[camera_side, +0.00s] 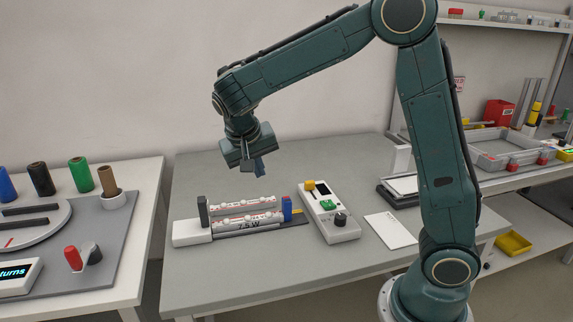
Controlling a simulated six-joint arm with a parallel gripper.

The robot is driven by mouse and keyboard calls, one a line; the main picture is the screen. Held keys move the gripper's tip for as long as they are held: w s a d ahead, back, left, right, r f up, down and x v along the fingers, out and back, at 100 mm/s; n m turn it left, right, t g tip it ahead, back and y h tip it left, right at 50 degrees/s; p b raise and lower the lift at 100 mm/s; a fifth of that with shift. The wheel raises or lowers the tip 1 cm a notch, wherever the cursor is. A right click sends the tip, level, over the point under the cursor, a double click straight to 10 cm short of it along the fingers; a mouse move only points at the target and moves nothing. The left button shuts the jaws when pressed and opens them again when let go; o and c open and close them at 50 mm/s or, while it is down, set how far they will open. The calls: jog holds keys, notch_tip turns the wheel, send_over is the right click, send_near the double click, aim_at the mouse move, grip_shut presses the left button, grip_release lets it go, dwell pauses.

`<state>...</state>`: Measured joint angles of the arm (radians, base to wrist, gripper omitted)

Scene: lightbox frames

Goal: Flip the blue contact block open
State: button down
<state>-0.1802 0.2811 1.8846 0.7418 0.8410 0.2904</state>
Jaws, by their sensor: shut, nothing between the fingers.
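The blue contact block (287,207) stands upright at the right end of the white lamp fixture (193,235) on the grey table. Pale tubes (244,205) with red marks lie between it and a dark grey block (203,209) at the fixture's left end. A grey strip marked "7.5W" (249,226) runs along the front. My gripper (259,172) is shut and empty, pointing down above the table. It is apart from the blue block, higher and a little to its left in the picture. Whether the block touches the tube ends is too small to tell.
Right of the fixture lies a white control box (329,222) with a yellow piece (310,185), a green button and a black knob. A white card (390,230) lies farther right. A left table (115,250) holds coloured spools. The table behind the fixture is clear.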

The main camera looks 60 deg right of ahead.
aim_at(289, 200)
jog(key=w+f+m+g+h, duration=0.1)
jog(key=w+f+m+h, duration=0.1)
jog(key=w+f, duration=0.2)
notch_tip(289, 200, down, 3)
jog(key=shift+w+r+g, duration=0.1)
jog(key=shift+w+g, duration=0.2)
dwell(0.4)
jog(key=x, duration=1)
jog(key=shift+s+d, duration=1.4)
jog(key=shift+s+d, duration=1.3)
